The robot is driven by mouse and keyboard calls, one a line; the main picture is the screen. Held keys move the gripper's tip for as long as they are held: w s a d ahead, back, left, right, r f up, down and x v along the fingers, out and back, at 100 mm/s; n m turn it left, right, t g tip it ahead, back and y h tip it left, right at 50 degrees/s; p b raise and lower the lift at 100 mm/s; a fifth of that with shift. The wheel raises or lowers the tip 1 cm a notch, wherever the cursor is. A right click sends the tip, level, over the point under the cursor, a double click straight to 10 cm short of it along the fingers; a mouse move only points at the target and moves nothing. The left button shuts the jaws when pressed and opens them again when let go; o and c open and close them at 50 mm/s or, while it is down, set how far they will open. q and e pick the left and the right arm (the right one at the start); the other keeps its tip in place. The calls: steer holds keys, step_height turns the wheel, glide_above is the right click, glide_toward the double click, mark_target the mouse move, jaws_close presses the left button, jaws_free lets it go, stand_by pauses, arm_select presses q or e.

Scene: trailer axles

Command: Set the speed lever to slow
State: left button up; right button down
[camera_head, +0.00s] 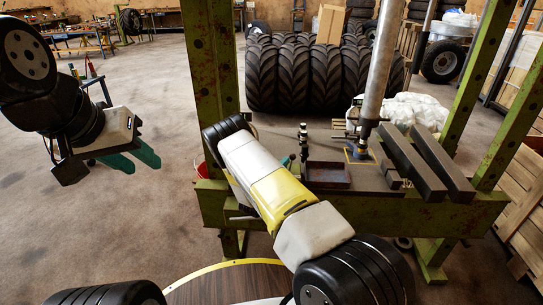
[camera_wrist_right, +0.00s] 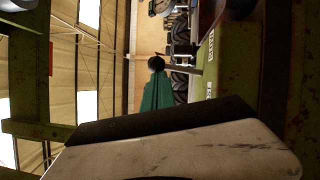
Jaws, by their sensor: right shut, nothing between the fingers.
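The speed lever is a thin rod with a black ball knob (camera_wrist_right: 156,63) in the right wrist view. It sticks out to the left from a green housing (camera_wrist_right: 232,62) with small label plates. My right gripper (camera_wrist_right: 157,78) has its green fingers shut and empty, with the tips right at the knob. I cannot tell whether they touch it. In the head view my right forearm and wrist cover most of that gripper, and I cannot make out the lever there. My left gripper (camera_head: 136,158) is open and empty, away from the press at the left.
The green press frame (camera_head: 215,75) stands around my right arm. Large tyres (camera_head: 300,75) stand behind. A wooden crate (camera_head: 525,205) is at right.

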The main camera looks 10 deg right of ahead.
steer(key=shift+s+d+r+m+g, duration=0.2)
steer(key=shift+d+m+g, duration=0.3)
steer(key=shift+m, duration=0.5)
steer(key=shift+d, duration=0.3)
steer(key=shift+s+d, duration=0.1)
steer(key=shift+d, duration=0.1)
steer(key=v, duration=0.8)
